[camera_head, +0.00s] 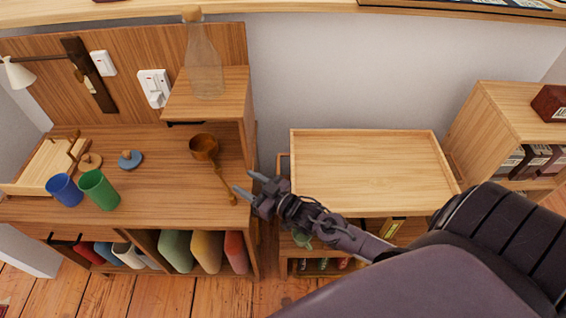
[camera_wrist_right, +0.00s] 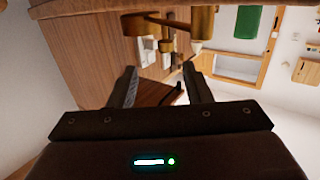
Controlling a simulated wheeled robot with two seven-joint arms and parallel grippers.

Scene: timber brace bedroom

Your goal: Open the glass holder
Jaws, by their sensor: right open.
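No part is clearly recognisable as the glass holder. A small wooden cupboard (camera_head: 222,88) stands on the left desk, with a dark handle (camera_head: 185,124) low on its front edge and a clear corked bottle (camera_head: 204,66) on top. A brown long-handled cup (camera_head: 205,148) is in front of the cupboard. My right gripper (camera_head: 244,183) is open, with nothing visible between its fingers, at the desk's right edge near the end of the cup's handle. In the right wrist view the open fingers (camera_wrist_right: 160,82) show, with brown wooden parts beyond them. My left gripper is not in view.
The desk (camera_head: 150,190) carries a blue cup (camera_head: 64,190), a green cup (camera_head: 99,189) and a blue-topped lid (camera_head: 130,160). Books stand in shelves below. An empty wooden tray top (camera_head: 365,170) is to the right of my gripper. A bookshelf (camera_head: 510,110) stands farther right.

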